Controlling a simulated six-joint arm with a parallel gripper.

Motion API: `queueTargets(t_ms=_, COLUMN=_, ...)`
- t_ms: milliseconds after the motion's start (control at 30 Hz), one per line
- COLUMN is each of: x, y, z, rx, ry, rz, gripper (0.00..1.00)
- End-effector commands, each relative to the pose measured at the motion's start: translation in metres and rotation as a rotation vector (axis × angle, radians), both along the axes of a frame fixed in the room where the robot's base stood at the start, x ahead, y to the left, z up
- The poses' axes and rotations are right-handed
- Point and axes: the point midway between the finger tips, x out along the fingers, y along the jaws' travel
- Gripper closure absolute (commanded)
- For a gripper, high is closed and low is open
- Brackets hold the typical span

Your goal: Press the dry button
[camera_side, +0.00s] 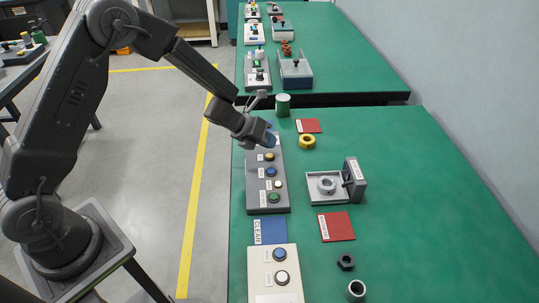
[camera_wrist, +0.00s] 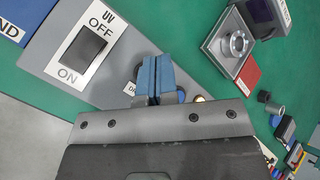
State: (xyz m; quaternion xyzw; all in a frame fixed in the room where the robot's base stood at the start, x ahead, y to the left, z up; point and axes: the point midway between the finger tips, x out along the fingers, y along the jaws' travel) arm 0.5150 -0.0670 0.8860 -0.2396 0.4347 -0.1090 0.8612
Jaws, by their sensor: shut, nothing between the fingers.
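The grey control panel (camera_side: 284,203) lies on the green table in the side view, with a row of round buttons: a yellow one (camera_side: 269,156), a blue one (camera_side: 271,171), a white one (camera_side: 278,184) and a green one (camera_side: 273,197). My gripper (camera_side: 270,139) is shut and empty over the panel's far end. In the wrist view its blue fingertips (camera_wrist: 155,78) are closed together above the panel (camera_wrist: 122,62). A label starting with "D" (camera_wrist: 129,89) is partly hidden beside the fingers. I cannot tell whether the fingertips touch a button.
The wrist view shows a UV rocker switch (camera_wrist: 85,48) beside the fingers. A grey fixture with an upright lid (camera_side: 354,180), a yellow ring (camera_side: 307,142) and a green cylinder (camera_side: 283,105) stand nearby. A cream button box (camera_side: 272,268) is at the front.

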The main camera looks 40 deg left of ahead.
Motion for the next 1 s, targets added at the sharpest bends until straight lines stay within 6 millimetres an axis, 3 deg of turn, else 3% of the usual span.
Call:
queueTargets(t_ms=400, x=0.000, y=0.000, z=0.037, rx=0.001, ry=-0.001, rz=0.000, gripper=1.00)
queueTargets(t_ms=1000, x=0.000, y=0.000, z=0.040, rx=0.000, ry=0.001, rz=0.001, gripper=1.00)
